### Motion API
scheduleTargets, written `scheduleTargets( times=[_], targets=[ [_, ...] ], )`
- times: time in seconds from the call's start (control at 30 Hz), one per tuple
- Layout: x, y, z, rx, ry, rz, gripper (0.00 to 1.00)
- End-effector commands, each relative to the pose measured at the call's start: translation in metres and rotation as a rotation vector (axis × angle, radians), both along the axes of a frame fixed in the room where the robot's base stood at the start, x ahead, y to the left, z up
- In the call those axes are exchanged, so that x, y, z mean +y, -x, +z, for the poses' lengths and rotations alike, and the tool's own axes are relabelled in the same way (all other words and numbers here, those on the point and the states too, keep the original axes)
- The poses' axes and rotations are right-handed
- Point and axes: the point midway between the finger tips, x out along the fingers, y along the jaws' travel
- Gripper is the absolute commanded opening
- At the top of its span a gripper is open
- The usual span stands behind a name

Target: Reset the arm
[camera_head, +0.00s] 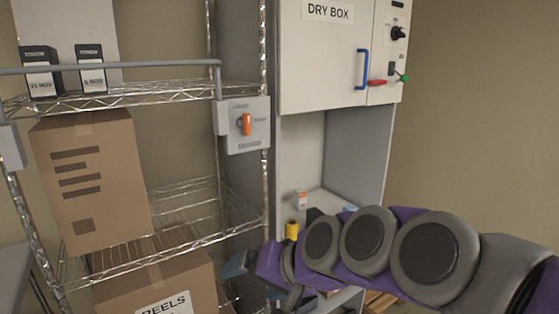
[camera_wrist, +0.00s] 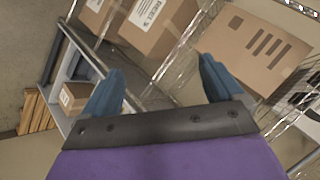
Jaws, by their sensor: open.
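My purple and grey arm reaches in from the right in the head view, in front of the dry box cabinet. My gripper (camera_head: 250,273) is at its left end, low and near the right end of the wire rack. In the wrist view my gripper (camera_wrist: 160,88) shows two blue fingers spread wide apart with nothing between them. The fingers point toward the rack and its cardboard boxes, apart from them as far as I can see. In the head view the fingers are partly hidden by the arm.
A wire rack (camera_head: 190,240) holds a large cardboard box (camera_head: 110,205), a lower box marked REELS (camera_head: 165,285) and two small boxes on top. A grey switch box (camera_head: 248,125) has an orange handle. The DRY BOX cabinet (camera_head: 320,60) has a blue handle (camera_head: 362,69).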

Motion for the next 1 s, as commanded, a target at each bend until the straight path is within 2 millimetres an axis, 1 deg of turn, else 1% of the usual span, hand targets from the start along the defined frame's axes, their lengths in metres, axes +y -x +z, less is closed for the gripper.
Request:
scheduleTargets(
  times=[0.03,0.07,0.1,0.17,0.2,0.23,0.3,0.4,0.5,0.6,0.7,1.0],
  targets=[
    [-0.014,0.021,-0.023,0.035,0.086,0.020,0.94],
    [-0.022,0.034,-0.037,0.062,0.136,0.034,0.94],
    [-0.034,0.052,-0.056,0.104,0.202,0.053,0.94],
    [-0.054,0.078,-0.079,0.160,0.296,0.071,0.94],
    [-0.069,0.097,-0.095,0.206,0.356,0.082,0.94],
    [-0.080,0.110,-0.106,0.241,0.398,0.087,0.94],
    [-0.106,0.141,-0.127,0.323,0.487,0.097,0.94],
    [-0.139,0.183,-0.149,0.437,0.587,0.104,0.94],
    [-0.162,0.215,-0.162,0.527,0.651,0.104,0.94],
    [-0.176,0.235,-0.168,0.585,0.686,0.103,0.94],
    [-0.181,0.243,-0.170,0.607,0.701,0.102,0.94],
    [-0.181,0.244,-0.170,0.608,0.701,0.104,0.94]
  ],
)
